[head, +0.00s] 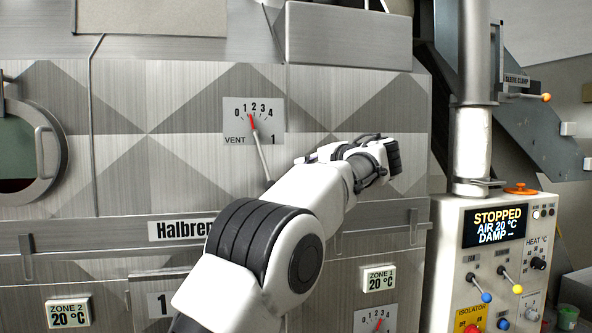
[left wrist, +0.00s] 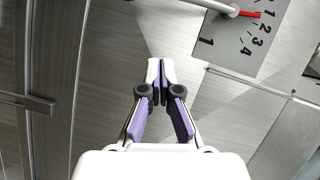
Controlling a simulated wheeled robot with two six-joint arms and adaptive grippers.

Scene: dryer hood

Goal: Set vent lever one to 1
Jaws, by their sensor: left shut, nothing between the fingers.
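The vent dial plate (head: 240,130), marked VENT 1 with a scale from 0 to 4, is on the metal hood front in the head view. Its lever (head: 262,155) hangs down and slightly right from the pivot; its lower end is beside my arm. The red pointer (head: 251,117) points up and slightly left, around 1 to 2; I cannot tell exactly. The left wrist view shows the plate (left wrist: 232,48) and red pointer (left wrist: 250,14) at the upper right. My left gripper (left wrist: 160,70) is shut and empty, apart from the visible lever part. My right gripper is not in view.
A rail with a Halbren label (head: 182,229) runs below the dial. A round door (head: 30,150) is at the left. A control box (head: 450,265) with small levers and a STOPPED display (head: 496,226) stands at the right. Another dial plate (head: 365,320) is low down.

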